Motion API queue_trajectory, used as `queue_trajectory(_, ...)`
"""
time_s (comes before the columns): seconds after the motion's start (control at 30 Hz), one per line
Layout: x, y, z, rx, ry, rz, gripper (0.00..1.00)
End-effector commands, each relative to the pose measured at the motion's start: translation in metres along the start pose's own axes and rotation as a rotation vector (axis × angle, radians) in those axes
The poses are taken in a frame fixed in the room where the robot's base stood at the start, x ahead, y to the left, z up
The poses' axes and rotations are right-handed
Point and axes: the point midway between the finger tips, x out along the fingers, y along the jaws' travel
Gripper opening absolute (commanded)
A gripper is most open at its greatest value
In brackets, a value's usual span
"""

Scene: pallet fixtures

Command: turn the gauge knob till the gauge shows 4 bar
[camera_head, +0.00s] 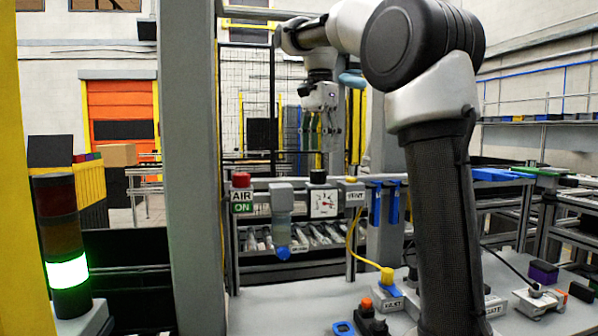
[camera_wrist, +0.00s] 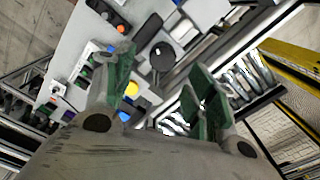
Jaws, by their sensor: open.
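The gauge (camera_head: 323,204) is a white square dial with a red needle on the rail in the head view. The dial is too small to read its value. The black gauge knob (camera_head: 318,177) stands on top of it. My gripper (camera_head: 330,146) hangs above the knob, pointing down and apart from it. In the wrist view my gripper (camera_wrist: 165,92) shows two spread fingers with green pads and nothing held between them.
Left of the gauge are a red AIR button (camera_head: 241,180) and a grey filter unit (camera_head: 283,197) with a blue bottom. The VENT fitting (camera_head: 354,192) is close on the right. Blue hooks (camera_head: 376,203) hang further right. A yellow plug (camera_head: 387,275) stands on the table below.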

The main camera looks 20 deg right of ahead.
Motion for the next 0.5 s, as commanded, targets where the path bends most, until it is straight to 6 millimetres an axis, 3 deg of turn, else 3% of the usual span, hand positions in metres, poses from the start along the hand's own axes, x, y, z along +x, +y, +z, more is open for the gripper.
queue_trajectory(0.17, 0.013, -0.003, -0.001, 0.025, -0.001, 0.007, 0.56)
queue_trajectory(0.5, 0.066, -0.003, -0.001, 0.022, -0.001, 0.005, 0.56)
